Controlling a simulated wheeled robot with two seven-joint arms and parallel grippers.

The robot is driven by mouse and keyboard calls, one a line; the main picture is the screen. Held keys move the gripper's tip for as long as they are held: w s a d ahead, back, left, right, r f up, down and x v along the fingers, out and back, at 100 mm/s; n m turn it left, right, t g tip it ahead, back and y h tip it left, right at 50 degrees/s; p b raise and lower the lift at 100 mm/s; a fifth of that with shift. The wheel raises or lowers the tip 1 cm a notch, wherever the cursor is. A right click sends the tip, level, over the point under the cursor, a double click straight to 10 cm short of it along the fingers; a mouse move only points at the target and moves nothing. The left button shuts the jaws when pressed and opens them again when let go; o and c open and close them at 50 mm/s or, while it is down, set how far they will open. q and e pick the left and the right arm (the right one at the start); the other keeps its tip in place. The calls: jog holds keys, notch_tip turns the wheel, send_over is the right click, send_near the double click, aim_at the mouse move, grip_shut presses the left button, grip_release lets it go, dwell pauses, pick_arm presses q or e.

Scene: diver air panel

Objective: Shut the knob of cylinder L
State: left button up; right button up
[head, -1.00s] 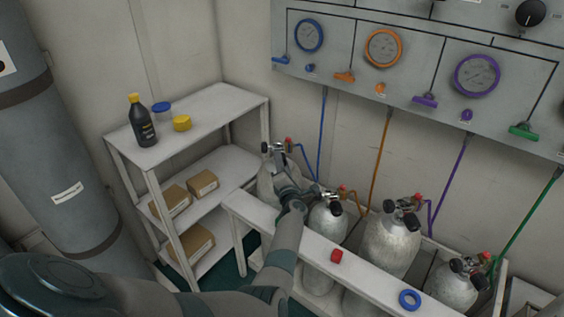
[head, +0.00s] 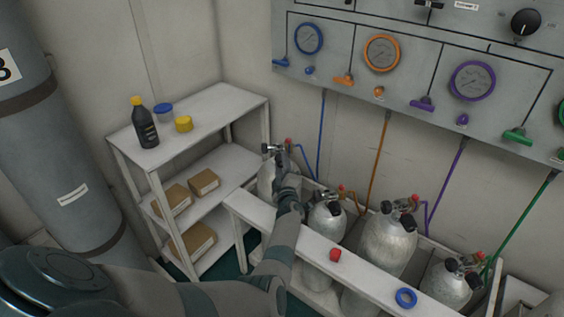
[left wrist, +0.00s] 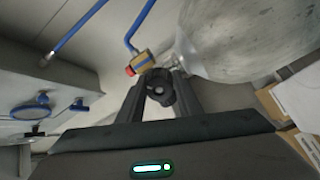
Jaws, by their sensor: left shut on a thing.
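The leftmost gas cylinder (head: 266,179) stands in the white rack, with a blue hose at its valve; no letter on it is legible. It fills the upper right of the left wrist view (left wrist: 240,35). Its black knob (left wrist: 158,86) sits between the fingers of my left gripper (left wrist: 159,98), which is shut on it. A brass and blue valve fitting with a red end (left wrist: 141,64) is just beyond the knob. In the head view my left gripper (head: 281,160) is at this cylinder's valve and partly hides it. My right gripper is not in view.
Several other cylinders (head: 389,243) stand to the right in the rack. Its front rail (head: 310,241) carries a red cap (head: 335,255) and a blue ring (head: 405,298). A shelf (head: 222,106) with a bottle and boxes stands left. The gauge panel (head: 430,75) hangs above.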

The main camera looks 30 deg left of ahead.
pick_arm(q)
jog(key=m+p, duration=0.1)
jog(key=m, duration=0.4)
jog(key=shift+m+p, duration=0.3)
jog(key=shift+m, duration=1.2)
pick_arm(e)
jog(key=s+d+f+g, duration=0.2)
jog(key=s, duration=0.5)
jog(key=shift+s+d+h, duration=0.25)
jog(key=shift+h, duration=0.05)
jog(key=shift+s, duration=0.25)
pick_arm(q)
jog(key=o, duration=1)
jog(key=shift+o, duration=0.2)
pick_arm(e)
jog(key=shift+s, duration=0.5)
pick_arm(q)
jog(key=shift+s+f+p, duration=0.1)
jog(key=shift+s+p, duration=0.05)
jog(key=shift+p, duration=0.15)
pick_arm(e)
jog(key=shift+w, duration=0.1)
